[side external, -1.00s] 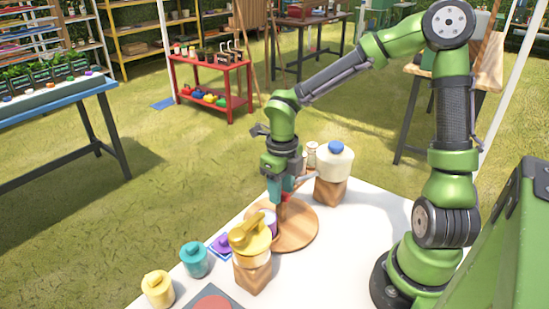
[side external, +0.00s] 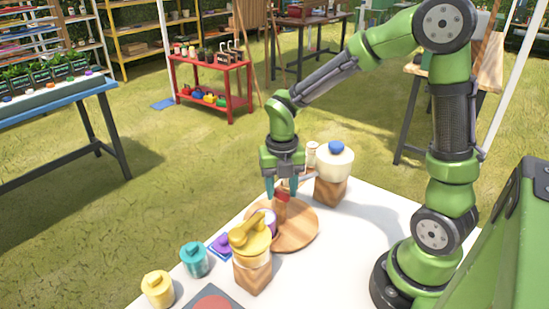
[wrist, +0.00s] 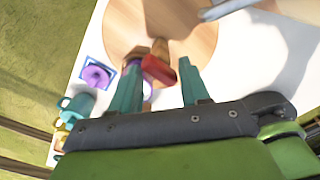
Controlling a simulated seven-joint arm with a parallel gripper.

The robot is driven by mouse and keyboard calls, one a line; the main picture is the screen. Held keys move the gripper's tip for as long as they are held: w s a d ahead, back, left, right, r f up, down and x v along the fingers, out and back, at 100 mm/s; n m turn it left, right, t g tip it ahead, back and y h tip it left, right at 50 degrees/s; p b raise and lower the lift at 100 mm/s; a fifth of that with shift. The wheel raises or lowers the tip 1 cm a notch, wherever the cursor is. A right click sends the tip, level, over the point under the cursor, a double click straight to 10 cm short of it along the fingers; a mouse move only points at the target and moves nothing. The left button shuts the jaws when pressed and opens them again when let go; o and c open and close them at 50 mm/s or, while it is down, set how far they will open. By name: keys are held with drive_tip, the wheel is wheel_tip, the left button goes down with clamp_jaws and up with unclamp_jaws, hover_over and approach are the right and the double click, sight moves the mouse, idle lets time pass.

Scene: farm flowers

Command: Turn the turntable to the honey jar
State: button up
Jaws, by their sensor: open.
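The turntable is a round wooden disc (side external: 300,236) on the white table; it also shows in the wrist view (wrist: 195,22). A wooden post with a red top (side external: 283,197) stands on it, and the red part also shows in the wrist view (wrist: 157,68). A jar with a yellow lid (side external: 250,240) stands on a wooden block at the disc's front left; I cannot tell whether it is the honey jar. A small purple jar (side external: 269,222) is partly hidden behind it. My gripper (side external: 280,190) is open, its teal fingers on either side of the red top, with a gap visible in the wrist view.
A white pot with a blue knob (side external: 334,163) stands on a wooden block behind the disc.

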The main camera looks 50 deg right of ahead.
drive_tip(key=m, duration=1.3)
drive_tip(key=shift+m, duration=0.4)
drive_tip(key=m, duration=0.6)
drive_tip(key=shift+m, duration=0.4)
drive_tip(key=m, duration=0.6)
drive_tip(key=shift+m, duration=0.4)
wheel_tip(320, 180, up, 12)
